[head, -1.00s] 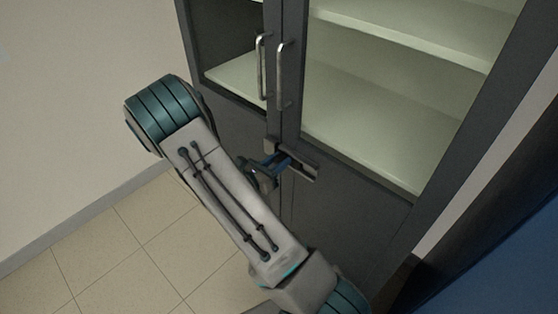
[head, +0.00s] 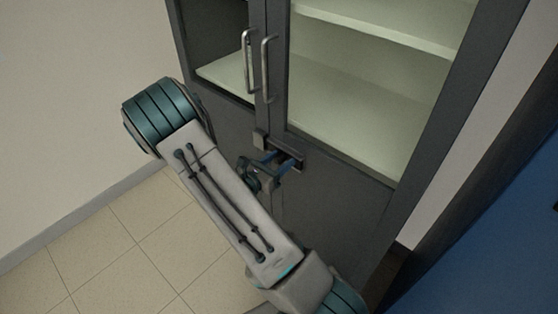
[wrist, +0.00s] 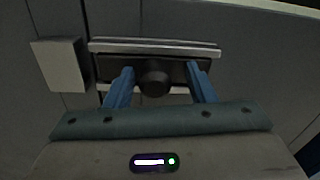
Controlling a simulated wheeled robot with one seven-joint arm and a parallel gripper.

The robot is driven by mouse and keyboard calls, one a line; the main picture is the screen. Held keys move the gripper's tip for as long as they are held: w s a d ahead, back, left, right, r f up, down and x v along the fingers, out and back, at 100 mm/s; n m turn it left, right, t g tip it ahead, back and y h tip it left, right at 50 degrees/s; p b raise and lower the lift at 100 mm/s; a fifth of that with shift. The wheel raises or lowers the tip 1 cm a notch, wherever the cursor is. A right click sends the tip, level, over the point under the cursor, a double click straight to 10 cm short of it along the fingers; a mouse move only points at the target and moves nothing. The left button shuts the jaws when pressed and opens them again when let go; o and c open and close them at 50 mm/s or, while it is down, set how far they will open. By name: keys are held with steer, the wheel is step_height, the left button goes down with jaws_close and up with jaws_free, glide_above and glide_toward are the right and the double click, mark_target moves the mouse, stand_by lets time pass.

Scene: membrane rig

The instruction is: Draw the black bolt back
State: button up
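The black bolt (wrist: 113,70) lies in a pale metal rail across the cabinet doors, with a round black knob (wrist: 154,83) at its middle. A grey keeper block (wrist: 60,65) stands left of the rail, with a narrow gap between it and the bolt's visible left end. My gripper (wrist: 160,70) has its two blue fingers apart, one on each side of the knob, with visible gaps. In the head view my gripper (head: 273,167) is at the rail, below the keeper block (head: 260,140); my arm partly hides it. The fingertips' depth against the bolt is unclear.
The dark grey cabinet (head: 345,215) has glazed upper doors with pale shelves and two upright metal handles (head: 266,70) above the bolt. A wall is at the left, tiled floor (head: 110,255) below it. A blue surface (head: 495,240) stands close at the right.

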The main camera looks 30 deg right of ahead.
steer(key=shift+a, duration=0.15)
steer(key=v, duration=1.3)
steer(key=shift+a, duration=0.25)
steer(key=shift+s, duration=0.1)
steer(key=s+d+r+m+g+y+p, duration=0.3)
steer(key=s+r+m+g+y, duration=0.6)
steer(key=m, duration=0.4)
steer(key=s+a+r+m+t+y+p, duration=0.2)
steer(key=a+r+m+t+y, duration=0.1)
steer(key=r+m+y, duration=0.1)
steer(key=s+a+r+m+t+y+p, duration=0.1)
steer(key=s+a+r+m+t+y, duration=0.1)
steer(key=r+m, duration=0.4)
step_height(320, 180, up, 3)
steer(key=shift+s+a+r+m+t+y+p, duration=0.1)
steer(key=shift+s+a+m+t+y+p, duration=0.25)
steer(key=shift+s+t+y, duration=0.55)
steer(key=shift+w+g, duration=0.2)
steer(key=shift+g, duration=0.1)
